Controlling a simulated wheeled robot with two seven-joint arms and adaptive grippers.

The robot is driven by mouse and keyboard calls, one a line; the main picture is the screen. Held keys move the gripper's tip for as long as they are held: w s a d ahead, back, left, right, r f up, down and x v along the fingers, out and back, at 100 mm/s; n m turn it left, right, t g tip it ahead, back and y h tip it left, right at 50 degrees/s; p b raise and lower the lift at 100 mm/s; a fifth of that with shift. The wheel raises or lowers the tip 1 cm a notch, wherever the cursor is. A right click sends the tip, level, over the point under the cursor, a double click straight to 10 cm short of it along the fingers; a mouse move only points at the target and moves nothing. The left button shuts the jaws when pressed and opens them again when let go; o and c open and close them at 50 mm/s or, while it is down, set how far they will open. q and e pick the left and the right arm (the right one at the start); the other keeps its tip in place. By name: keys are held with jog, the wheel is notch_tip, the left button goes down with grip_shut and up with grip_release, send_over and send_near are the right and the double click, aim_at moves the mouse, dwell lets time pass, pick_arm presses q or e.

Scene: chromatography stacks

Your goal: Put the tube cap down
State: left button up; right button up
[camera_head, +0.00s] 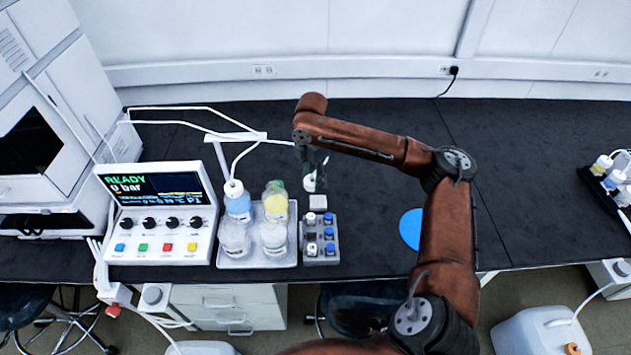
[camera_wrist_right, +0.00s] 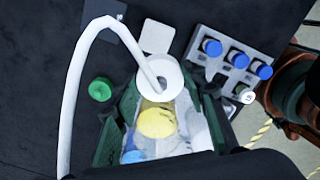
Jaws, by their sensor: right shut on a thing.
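The tube cap (camera_wrist_right: 172,72) is a white ring-like cap with a white tube (camera_wrist_right: 88,70) running into it. My right gripper (camera_wrist_right: 158,88) is shut on it, with one dark green finger on each side. In the head view the right gripper (camera_head: 311,170) points down over the bench, right of the bottle tray, and the cap (camera_head: 309,185) shows white at its tips. Whether the cap touches anything is hard to tell. My left gripper is out of view.
The bottle tray (camera_head: 258,262) holds a blue bottle (camera_head: 238,207), a yellow one (camera_head: 275,206) and clear ones. A vial rack (camera_head: 320,256) and a small white square (camera_head: 318,201) are nearby.

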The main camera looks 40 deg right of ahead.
jog(key=w+d+f+b, duration=0.1)
jog(key=w+d+f, duration=0.1)
jog(key=d, duration=0.1)
jog(key=w+d+f+b, duration=0.2)
jog(key=w+d+f, duration=0.1)
jog(key=w+d+f+b, duration=0.1)
jog(key=w+d+f, duration=0.1)
jog(key=f, duration=0.1)
jog(key=shift+w+d+f+b, duration=0.25)
jog(key=shift+d+b, duration=0.1)
jog(key=shift+d, duration=0.05)
jog(key=shift+w+d+f, duration=0.1)
jog(key=shift+f, duration=0.05)
jog(key=f, duration=0.1)
jog(key=f+b, duration=0.2)
jog(key=shift+w+d+f, duration=0.15)
jog(key=shift+d+f, duration=0.1)
jog(key=shift+f, duration=0.15)
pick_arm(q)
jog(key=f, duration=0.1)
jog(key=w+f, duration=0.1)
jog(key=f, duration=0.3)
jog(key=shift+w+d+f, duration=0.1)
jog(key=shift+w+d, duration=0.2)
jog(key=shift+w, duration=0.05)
